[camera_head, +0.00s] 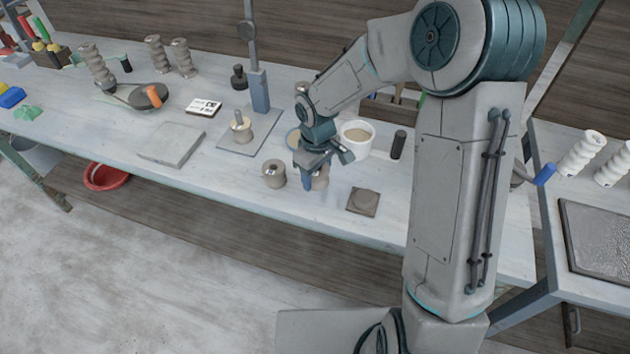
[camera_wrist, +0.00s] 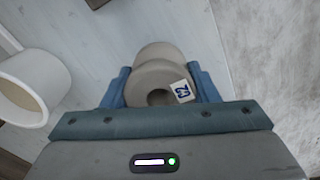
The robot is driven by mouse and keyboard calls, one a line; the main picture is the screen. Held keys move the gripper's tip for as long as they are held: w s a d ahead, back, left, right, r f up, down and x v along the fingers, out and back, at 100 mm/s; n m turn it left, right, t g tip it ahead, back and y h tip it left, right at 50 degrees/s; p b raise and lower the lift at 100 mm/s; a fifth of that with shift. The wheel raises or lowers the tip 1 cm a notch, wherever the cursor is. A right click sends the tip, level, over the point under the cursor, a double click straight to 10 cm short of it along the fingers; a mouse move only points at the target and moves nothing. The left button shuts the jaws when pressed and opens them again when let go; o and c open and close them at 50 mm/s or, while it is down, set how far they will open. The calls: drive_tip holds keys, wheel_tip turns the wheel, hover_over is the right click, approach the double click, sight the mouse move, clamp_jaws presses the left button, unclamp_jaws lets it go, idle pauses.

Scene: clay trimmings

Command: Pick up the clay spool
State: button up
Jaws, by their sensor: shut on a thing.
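My gripper (camera_head: 308,184) points down near the front of the pale workbench, in the middle of the head view. It is shut on a beige clay spool (camera_head: 321,179), partly hidden behind the finger. In the wrist view the same spool (camera_wrist: 158,72) sits between the two blue fingers (camera_wrist: 160,90). It has round flanges, a dark centre hole and a white tag reading "C2". I cannot tell whether it touches the bench. Another clay spool (camera_head: 273,174) with a small tag stands just to the left of my gripper.
A white tub (camera_head: 357,137) stands behind my gripper; it is left in the wrist view (camera_wrist: 30,85). A dark cylinder (camera_head: 398,145) and a brown square block (camera_head: 363,201) are to the right. A grey slab (camera_head: 171,144) lies left. The bench's front edge is close.

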drive_tip(key=s+d+r, duration=0.3)
drive_tip(key=s+r, duration=0.3)
drive_tip(key=s, duration=0.4)
drive_tip(key=shift+s+d+r, duration=0.2)
drive_tip(key=shift+s+d, duration=0.05)
drive_tip(key=shift+s, duration=0.1)
